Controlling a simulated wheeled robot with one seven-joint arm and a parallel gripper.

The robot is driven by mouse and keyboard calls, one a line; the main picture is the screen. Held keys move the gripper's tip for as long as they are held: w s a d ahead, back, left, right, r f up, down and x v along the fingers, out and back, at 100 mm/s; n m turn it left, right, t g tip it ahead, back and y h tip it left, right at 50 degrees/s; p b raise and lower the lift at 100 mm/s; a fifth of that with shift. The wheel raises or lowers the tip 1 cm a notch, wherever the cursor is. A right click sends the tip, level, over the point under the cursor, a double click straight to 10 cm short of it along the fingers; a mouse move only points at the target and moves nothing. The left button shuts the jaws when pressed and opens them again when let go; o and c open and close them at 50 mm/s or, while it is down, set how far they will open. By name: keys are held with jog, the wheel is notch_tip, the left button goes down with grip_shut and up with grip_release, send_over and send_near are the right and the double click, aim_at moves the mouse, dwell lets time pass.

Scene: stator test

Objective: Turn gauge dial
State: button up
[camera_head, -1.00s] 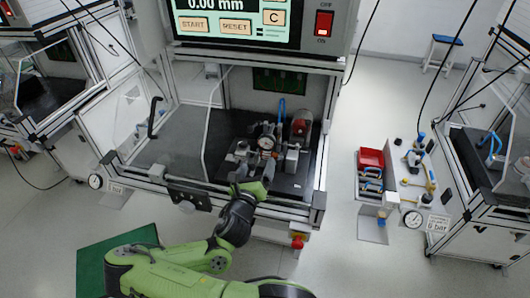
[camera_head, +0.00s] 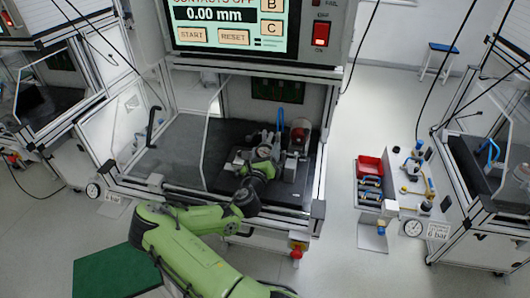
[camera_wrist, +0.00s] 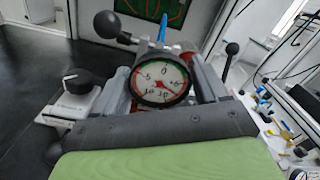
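The gauge dial (camera_wrist: 162,80) has a round white face with numbers, red and green markings and a red needle. In the wrist view it stands upright just beyond my gripper. In the head view the gauge (camera_head: 263,152) sits on the test fixture inside the bench, its lower part hidden by my gripper. My gripper (camera_head: 260,168) is right in front of the gauge. In the wrist view, grey finger-like parts (camera_wrist: 208,82) flank the dial on both sides and stand apart. I cannot tell whether they touch the gauge rim.
A black knob (camera_wrist: 82,82) on a block is left of the gauge. Black ball-ended levers (camera_wrist: 107,24) rise nearby. A screen (camera_head: 230,30) reading 0.00 mm hangs above. The dark bench top (camera_head: 185,150) left of the fixture is clear. A red bin (camera_head: 370,167) stands right, outside the bench.

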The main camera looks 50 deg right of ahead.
jog(key=c, duration=0.6)
jog(key=shift+c, duration=0.2)
jog(key=shift+m, duration=0.4)
jog(key=m, duration=0.2)
jog(key=shift+m, duration=0.3)
jog(key=m+b, duration=0.1)
jog(key=m, duration=0.2)
jog(key=shift+f+m, duration=0.1)
jog(key=shift+m, duration=0.3)
jog(key=m+b, duration=0.2)
jog(key=m, duration=0.2)
jog(key=shift+m+b, duration=1.05)
jog(key=shift+m, duration=0.65)
